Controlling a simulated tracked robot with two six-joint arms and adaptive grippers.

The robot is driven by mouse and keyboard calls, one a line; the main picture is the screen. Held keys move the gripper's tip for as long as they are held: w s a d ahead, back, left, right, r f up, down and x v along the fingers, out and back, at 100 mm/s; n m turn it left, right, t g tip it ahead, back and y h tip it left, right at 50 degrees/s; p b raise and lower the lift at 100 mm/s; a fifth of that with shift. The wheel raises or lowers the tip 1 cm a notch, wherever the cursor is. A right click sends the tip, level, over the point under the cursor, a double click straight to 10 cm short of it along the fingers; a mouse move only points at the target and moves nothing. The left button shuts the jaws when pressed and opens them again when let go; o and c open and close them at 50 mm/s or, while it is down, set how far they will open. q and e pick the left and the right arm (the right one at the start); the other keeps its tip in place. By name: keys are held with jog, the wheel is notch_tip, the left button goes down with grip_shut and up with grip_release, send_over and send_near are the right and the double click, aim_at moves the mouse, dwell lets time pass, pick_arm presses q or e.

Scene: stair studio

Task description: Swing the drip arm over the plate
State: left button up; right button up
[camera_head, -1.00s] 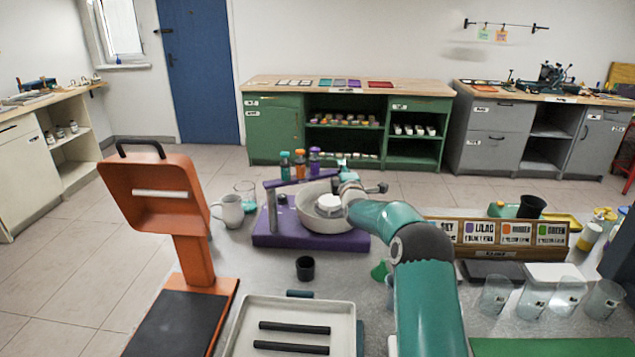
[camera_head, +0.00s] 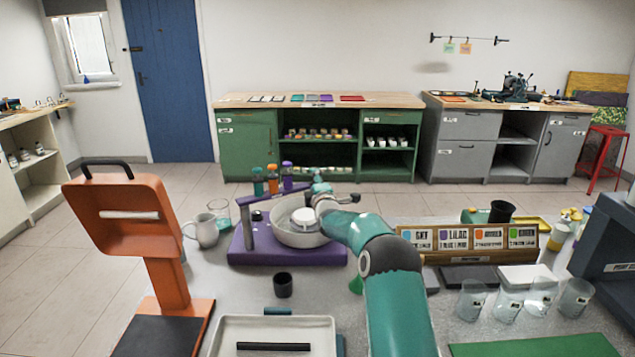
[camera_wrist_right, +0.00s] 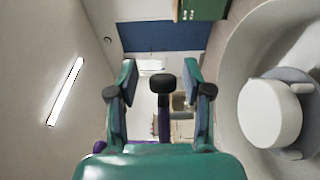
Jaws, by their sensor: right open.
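The drip arm (camera_head: 277,198) is a purple bar on an upright post at the left of a purple base (camera_head: 285,257). It reaches back and right along the far side of a pale bowl (camera_head: 285,237). A small white round plate (camera_head: 303,216) sits in the bowl and shows at the right of the wrist view (camera_wrist_right: 270,112). My right gripper (camera_head: 319,187) is over the bowl's far rim. In the wrist view it is open (camera_wrist_right: 161,82), with a black knob (camera_wrist_right: 162,86) on a purple stem seen between its fingers. Contact cannot be told. My left gripper is not in view.
Several bottles (camera_head: 272,180) stand behind the bowl; a white jug (camera_head: 205,230) stands left. An orange stand (camera_head: 160,240) rises further left. A black cup (camera_head: 283,286) and white tray (camera_head: 225,335) are in front. Clear cups (camera_head: 471,300) and a label rack (camera_head: 470,240) are right.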

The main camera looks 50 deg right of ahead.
jog(key=shift+a, duration=0.1)
jog(key=v, duration=0.8)
dwell(0.3)
dwell(0.4)
jog(key=shift+x, duration=4.1)
